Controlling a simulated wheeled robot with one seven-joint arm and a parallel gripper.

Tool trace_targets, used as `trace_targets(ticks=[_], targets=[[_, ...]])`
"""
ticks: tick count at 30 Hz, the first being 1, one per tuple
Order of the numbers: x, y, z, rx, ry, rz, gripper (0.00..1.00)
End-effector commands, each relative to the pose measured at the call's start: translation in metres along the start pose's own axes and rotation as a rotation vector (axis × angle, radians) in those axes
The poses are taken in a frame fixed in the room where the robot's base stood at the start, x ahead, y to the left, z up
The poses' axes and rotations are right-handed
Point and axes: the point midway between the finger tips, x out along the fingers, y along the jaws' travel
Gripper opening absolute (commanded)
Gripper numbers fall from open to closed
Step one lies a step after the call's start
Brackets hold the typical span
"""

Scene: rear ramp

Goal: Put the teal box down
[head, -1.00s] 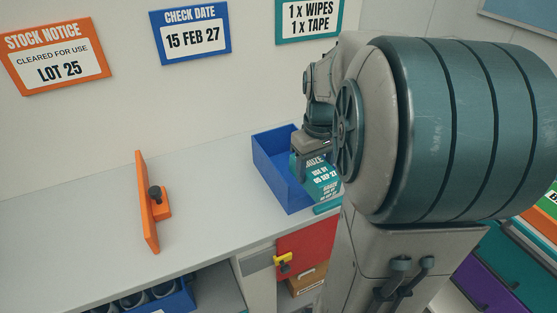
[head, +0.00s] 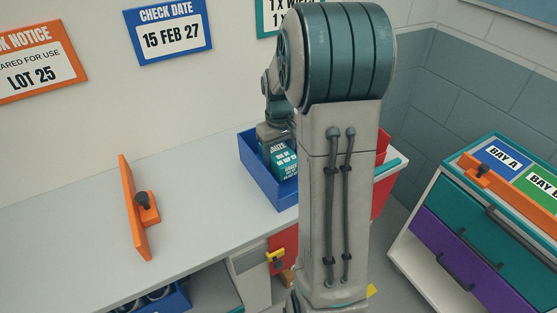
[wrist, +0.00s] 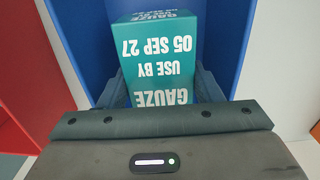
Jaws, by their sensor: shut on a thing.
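The teal box (head: 282,159) is a gauze carton with white print reading "GAUZE USE BY 05 SEP 27". My gripper (head: 272,140) is shut on it at the blue bin on the counter. In the wrist view the teal box (wrist: 160,60) sits between my two fingers (wrist: 160,92), with blue bin walls on either side. The blue bin (head: 262,175) is open-topped, and the box is at least partly inside it. My arm hides the bin's right part in the head view. I cannot tell whether the box touches the bin floor.
An orange bracket (head: 137,207) with a dark knob stands on the counter (head: 80,215) to the left. The counter between it and the bin is clear. A drawer unit (head: 470,230) with bay labels stands at the right. A lower blue bin (head: 165,300) is under the counter.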

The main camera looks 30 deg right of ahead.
Motion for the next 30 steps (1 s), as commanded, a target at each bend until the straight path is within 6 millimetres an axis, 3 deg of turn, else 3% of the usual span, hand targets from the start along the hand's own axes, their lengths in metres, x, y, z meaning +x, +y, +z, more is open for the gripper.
trace_targets(ticks=[4,12,25,26,27,30], targets=[[0.006,0.000,-0.005,0.000,0.000,0.000,0.32],[0.041,0.000,-0.005,-0.002,-0.002,0.000,0.32],[0.048,0.000,-0.005,-0.001,0.001,0.001,0.32],[0.047,0.000,-0.005,-0.001,0.001,0.001,0.67],[0.047,0.000,-0.005,-0.001,0.001,0.001,0.78],[0.046,0.000,-0.005,-0.001,0.001,0.001,0.81]])
